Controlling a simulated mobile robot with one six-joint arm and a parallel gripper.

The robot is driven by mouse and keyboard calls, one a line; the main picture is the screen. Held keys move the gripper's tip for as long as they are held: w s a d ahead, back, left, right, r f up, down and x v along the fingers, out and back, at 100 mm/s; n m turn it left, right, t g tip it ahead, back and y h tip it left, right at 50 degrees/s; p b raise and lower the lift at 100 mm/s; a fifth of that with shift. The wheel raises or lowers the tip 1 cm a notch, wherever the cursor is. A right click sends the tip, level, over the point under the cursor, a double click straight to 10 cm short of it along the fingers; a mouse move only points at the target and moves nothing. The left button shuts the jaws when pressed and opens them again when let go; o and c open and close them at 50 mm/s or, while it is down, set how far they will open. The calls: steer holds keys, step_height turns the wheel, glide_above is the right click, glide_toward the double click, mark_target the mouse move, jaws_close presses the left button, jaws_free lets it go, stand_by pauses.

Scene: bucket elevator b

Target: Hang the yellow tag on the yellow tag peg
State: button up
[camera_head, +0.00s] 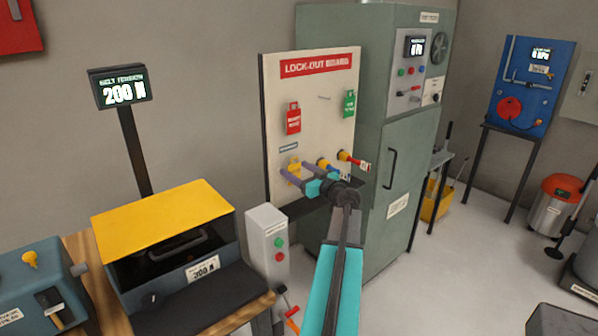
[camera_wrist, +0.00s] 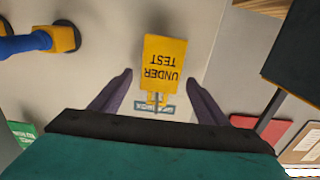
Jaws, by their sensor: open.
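The yellow tag (camera_wrist: 165,62), reading "UNDER TEST", appears upside down in the wrist view, against the pale board. Its narrow end meets a small yellowish peg (camera_wrist: 156,99) by a blue-grey label (camera_wrist: 168,109); it appears to hang there, but the exact contact is too small to tell. In the head view the tag (camera_head: 294,165) is at the lower left of the lock-out board (camera_head: 320,130), partly behind my fingers. My gripper (camera_wrist: 158,77) is open, with one purple finger on each side of the tag and visible gaps between.
A red tag (camera_head: 293,118) and a green tag (camera_head: 349,103) hang on the board. A green cabinet (camera_head: 400,150) stands to the right, and a grey button box (camera_head: 268,240) lower left.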

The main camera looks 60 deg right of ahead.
steer(key=c, duration=1.1)
steer(key=shift+r+b, duration=0.5)
steer(key=shift+b, duration=0.15)
steer(key=shift+b+v, duration=2.65)
steer(key=shift+v, duration=0.9)
